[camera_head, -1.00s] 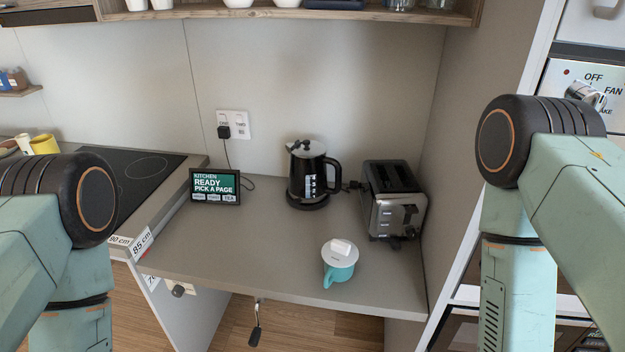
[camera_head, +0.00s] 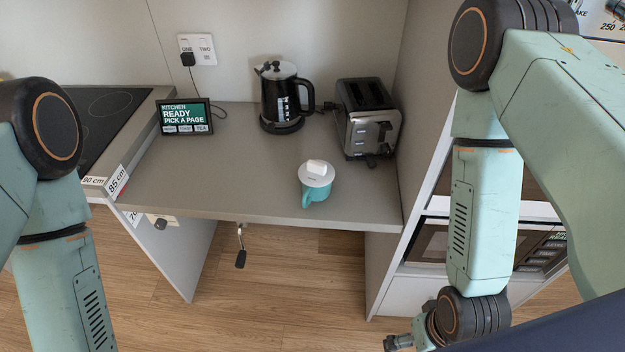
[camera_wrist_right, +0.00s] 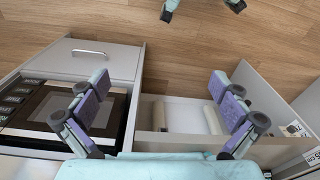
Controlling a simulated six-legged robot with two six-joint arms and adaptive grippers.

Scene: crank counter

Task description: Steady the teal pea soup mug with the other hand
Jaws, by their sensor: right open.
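The teal mug (camera_head: 318,192) stands upright near the front edge of the counter in the head view. A white disc-shaped lid (camera_head: 314,175) with a small white block on it covers its top, so its contents are hidden. Its handle points to the front left. My right gripper (camera_wrist_right: 160,82) is open and empty in the right wrist view, with its two purple-padded fingers wide apart. It is away from the mug, low and to the right of the counter. My left arm comes down at the left of the head view, and its gripper is out of the picture.
A black kettle (camera_head: 282,98) and a steel toaster (camera_head: 369,118) stand behind the mug. A small screen (camera_head: 185,117) stands at the left, beside the hob (camera_head: 98,112). A crank (camera_head: 240,247) hangs under the counter's front edge. An open compartment (camera_wrist_right: 180,115) lies below my right gripper.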

